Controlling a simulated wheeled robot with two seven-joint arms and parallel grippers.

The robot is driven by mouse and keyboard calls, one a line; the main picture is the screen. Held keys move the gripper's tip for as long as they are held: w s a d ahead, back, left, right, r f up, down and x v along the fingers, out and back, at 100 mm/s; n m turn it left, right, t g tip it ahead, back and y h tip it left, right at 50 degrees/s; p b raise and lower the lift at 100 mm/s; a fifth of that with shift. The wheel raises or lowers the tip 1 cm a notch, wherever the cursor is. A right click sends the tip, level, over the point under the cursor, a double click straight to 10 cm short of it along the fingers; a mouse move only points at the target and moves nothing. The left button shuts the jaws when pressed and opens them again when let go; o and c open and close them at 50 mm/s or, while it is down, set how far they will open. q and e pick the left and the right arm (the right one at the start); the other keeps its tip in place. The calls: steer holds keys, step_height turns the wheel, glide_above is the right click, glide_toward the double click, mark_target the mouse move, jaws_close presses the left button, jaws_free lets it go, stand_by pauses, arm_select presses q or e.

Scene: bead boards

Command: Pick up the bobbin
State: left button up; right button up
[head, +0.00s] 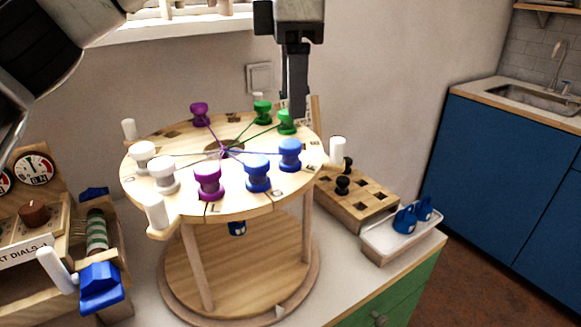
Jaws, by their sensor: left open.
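A round wooden braiding disc (245,203) stands on posts over a round base. Several bobbins sit around its rim, with threads running to the central hole: purple at the back (199,114) and front (208,182), green at the back right (262,112) and (287,122), blue at the right (290,154) and front (257,172), white at the left (144,157) and (166,176). The task does not say which one. My left gripper (296,108) points down at the disc's back right edge, close by the green bobbins. It is open, seen side-on, and holds nothing visible. My right gripper is out of view.
White pegs (337,151) stand out around the disc's rim. A blue piece (237,229) hangs below the disc. At right are a wooden block with dark pegs (360,203) and a white tray (385,248) with blue items. A dial box (40,215) stands at left.

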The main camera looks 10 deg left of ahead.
mark_target(290, 143)
arm_select(q)
steer(key=f, duration=0.8)
steer(key=shift+a+f, duration=0.2)
steer(key=shift+f, duration=0.05)
steer(key=c, duration=1.1)
